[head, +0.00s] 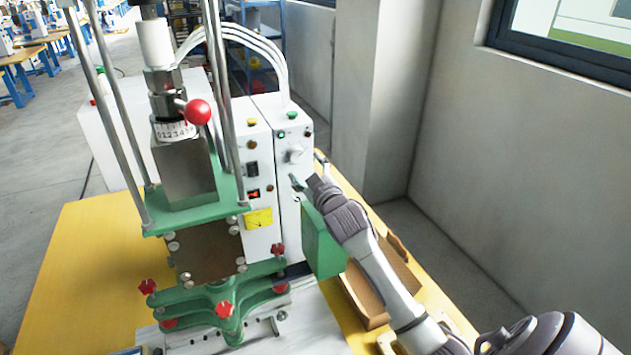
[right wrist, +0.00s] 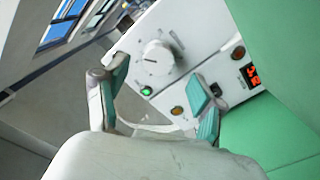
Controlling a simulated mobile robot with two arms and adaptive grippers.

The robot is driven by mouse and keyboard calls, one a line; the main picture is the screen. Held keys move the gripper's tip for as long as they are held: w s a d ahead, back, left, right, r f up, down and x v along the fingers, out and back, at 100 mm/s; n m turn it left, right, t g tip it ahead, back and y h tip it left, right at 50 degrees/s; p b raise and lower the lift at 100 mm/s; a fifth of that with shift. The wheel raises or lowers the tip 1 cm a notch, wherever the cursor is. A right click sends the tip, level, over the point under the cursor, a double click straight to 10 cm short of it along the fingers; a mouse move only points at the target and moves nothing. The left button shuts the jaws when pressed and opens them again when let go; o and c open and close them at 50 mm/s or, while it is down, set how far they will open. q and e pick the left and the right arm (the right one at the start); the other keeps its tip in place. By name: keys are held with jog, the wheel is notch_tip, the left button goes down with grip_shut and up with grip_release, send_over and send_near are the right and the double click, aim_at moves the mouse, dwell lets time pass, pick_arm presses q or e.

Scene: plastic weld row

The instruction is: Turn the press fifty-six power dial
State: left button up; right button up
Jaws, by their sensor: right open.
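The power dial (head: 295,153) is a round white knob on the front of the white control box (head: 283,222) of the press. In the right wrist view the dial (right wrist: 158,57) shows a short dark mark on its face and tick marks around it. My right gripper (head: 309,171) is in front of the box, close to the dial. In the right wrist view my right gripper (right wrist: 158,85) is open, its teal-padded fingers spread, and the dial shows beyond the gap between them. I see no contact with the dial. My left gripper is out of view.
A lit green lamp (right wrist: 146,91) and a red digital display (right wrist: 253,76) are on the panel near the dial. The green press (head: 195,190) with a red ball knob (head: 198,112) stands left.

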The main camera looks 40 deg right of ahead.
jog(key=v, duration=0.7)
jog(key=shift+s, duration=0.1)
